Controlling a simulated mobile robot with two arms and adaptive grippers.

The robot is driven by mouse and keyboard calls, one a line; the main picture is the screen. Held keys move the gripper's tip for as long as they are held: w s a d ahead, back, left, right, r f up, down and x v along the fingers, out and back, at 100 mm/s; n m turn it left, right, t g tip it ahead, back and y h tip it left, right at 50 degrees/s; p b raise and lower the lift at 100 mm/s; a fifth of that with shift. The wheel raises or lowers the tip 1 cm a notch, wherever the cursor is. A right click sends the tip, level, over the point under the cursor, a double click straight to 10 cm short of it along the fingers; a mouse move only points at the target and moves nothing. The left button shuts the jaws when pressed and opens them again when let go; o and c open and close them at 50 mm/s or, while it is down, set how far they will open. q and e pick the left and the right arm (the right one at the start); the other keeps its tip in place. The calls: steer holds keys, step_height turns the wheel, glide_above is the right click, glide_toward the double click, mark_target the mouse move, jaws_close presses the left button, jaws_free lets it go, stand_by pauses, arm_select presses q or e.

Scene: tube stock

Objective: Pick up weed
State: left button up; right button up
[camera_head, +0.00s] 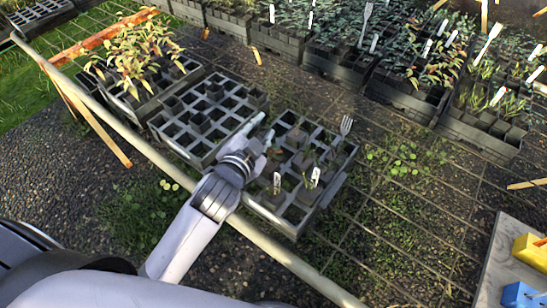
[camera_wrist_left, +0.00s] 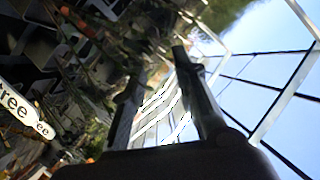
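My left gripper (camera_head: 263,128) is over the left edge of a black cell tray (camera_head: 294,221) in the head view. Its two fingers stand apart with nothing visible between them, and the gap also shows in the left wrist view (camera_wrist_left: 158,80). I cannot tell which plant in the tray is a weed. Low green leafy plants (camera_head: 398,160) grow on the ground right of the tray. In the left wrist view, blurred stems and a lettered white label (camera_wrist_left: 22,125) are left of the fingers. My right gripper is out of view.
A mostly empty cell tray (camera_head: 207,117) stands to the left, with a yellowish leafy plant (camera_head: 135,55) beyond it. Full trays (camera_head: 410,97) line the back. A long pale rail (camera_head: 290,262) runs under my left arm. A board (camera_head: 505,275) with yellow and blue objects is at lower right.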

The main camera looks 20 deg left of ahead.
arm_select(q)
steer(key=w+d+r+m+t+h, duration=0.25)
steer(key=d+r+m+h, duration=0.3)
steer(key=r, duration=0.35)
steer(key=w+d+r+m+t+h, duration=0.2)
steer(key=d+r+m+t+h, duration=0.25)
steer(key=r+m, duration=0.4)
steer(key=s+d+r+m+g+h, duration=0.35)
steer(key=d+m+g+h, duration=0.35)
steer(key=m, duration=0.3)
steer(key=s+d+r+m+g+h, duration=0.3)
steer(key=s+d+m+g+h, duration=0.25)
steer(key=m+g, duration=0.45)
steer(key=m+g+y+p, duration=0.3)
steer(key=m+g+y, duration=0.2)
steer(key=m+y, duration=1.45)
glide_above(272, 150)
steer(key=f+n+y, duration=0.1)
steer(key=f, duration=0.8)
steer(key=f+n+y, duration=0.1)
steer(key=f, duration=0.8)
steer(key=f+n+y, duration=0.1)
steer(key=f, duration=0.8)
steer(key=shift+w+f, duration=0.1)
steer(key=shift+w, duration=0.2)
steer(key=shift+s+f+p, duration=0.15)
steer(key=shift+f+p, duration=1.3)
steer(key=shift+f, duration=1.35)
